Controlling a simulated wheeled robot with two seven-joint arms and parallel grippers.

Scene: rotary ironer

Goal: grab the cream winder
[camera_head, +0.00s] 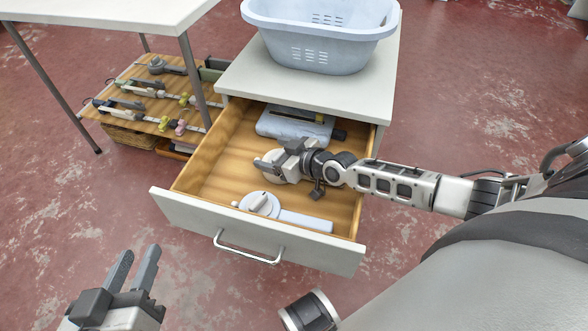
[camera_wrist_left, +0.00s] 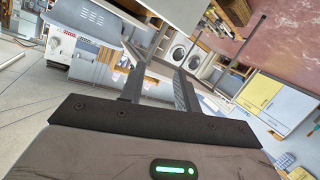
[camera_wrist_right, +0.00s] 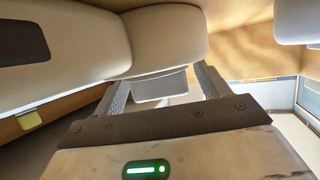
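The drawer (camera_head: 335,207) is pulled out and holds several pale appliances. A cream rounded thing (camera_head: 283,168), which looks like the cream winder, lies mid-drawer, partly hidden under my right gripper (camera_head: 267,158). In the right wrist view a large cream rounded body (camera_wrist_right: 165,38) lies just past the fingertips, and a pale block shows between the spread fingers (camera_wrist_right: 162,85). I cannot tell whether they touch anything. A white device with a round dial (camera_head: 262,204) lies nearer the drawer front. My left gripper (camera_head: 136,262) is open and empty, over the floor in front.
A pale blue-grey appliance (camera_head: 293,123) lies at the drawer's back. A blue-grey laundry basket (camera_head: 320,50) stands on the white cabinet top (camera_head: 300,92). A wooden board with clamps (camera_head: 150,95) sits under a white table (camera_head: 110,12) at left. The drawer walls and handle (camera_head: 248,248) bound the reach.

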